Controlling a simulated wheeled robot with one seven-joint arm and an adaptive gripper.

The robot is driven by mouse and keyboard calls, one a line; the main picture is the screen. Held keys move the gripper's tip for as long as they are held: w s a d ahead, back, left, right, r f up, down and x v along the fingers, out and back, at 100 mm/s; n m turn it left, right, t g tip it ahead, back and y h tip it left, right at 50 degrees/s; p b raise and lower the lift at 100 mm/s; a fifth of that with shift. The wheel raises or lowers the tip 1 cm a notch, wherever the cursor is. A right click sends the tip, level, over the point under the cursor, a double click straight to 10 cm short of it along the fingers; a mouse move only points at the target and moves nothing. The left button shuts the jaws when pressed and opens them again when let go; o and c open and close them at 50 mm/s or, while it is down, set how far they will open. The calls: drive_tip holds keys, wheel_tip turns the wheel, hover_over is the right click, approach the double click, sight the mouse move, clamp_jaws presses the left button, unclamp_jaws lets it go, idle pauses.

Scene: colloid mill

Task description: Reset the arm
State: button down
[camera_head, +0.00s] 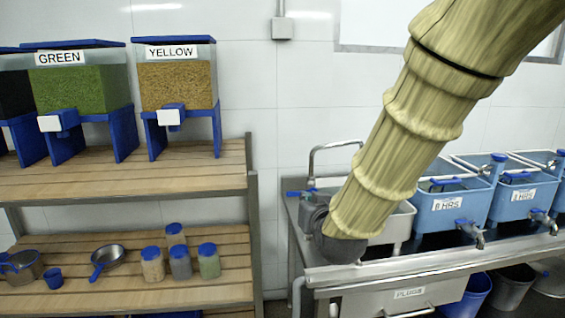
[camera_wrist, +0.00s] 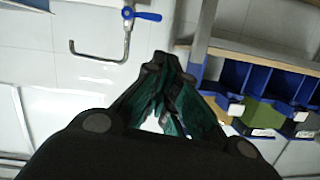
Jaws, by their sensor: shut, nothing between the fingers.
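My arm (camera_head: 405,130) shows in the head view, reaching down from the upper right to a dark grey joint (camera_head: 340,240) over the sink area. My gripper (camera_wrist: 167,68) shows in the wrist view with its dark fingers brought together at the tips. It is shut and empty, with nothing between the fingers. In the head view the gripper itself is hidden behind the arm.
A faucet (camera_head: 313,160) and a sink counter (camera_head: 440,262) lie by my arm; the faucet also shows in the wrist view (camera_wrist: 126,40). Blue tanks (camera_head: 450,207) stand to the right. A wooden shelf (camera_head: 150,178) at left holds green (camera_head: 85,88) and yellow (camera_head: 178,86) dispensers.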

drive_tip(key=s+d+f+g+h, duration=0.1)
drive_tip(key=s+d+f+g, duration=0.2)
drive_tip(key=f, duration=0.9)
drive_tip(key=s+d+f+g, duration=0.25)
drive_tip(key=s+f, duration=0.35)
drive_tip(key=f, duration=0.6)
drive_tip(key=s+d+f+g+h, duration=0.15)
drive_tip(key=s+d+f, duration=0.25)
drive_tip(key=f, duration=0.9)
drive_tip(key=s+d+f+g, duration=0.2)
drive_tip(key=s+f, duration=0.4)
drive_tip(key=s, duration=0.4)
drive_tip(key=s+d+f+g, duration=0.2)
drive_tip(key=s+f+g, duration=0.1)
drive_tip(key=s+f, duration=0.4)
drive_tip(key=s+d+f+m+g, duration=0.1)
drive_tip(key=s+d+f+g, duration=0.2)
drive_tip(key=s, duration=1)
wheel_tip(320, 180, down, 4)
drive_tip(key=shift+r, duration=0.15)
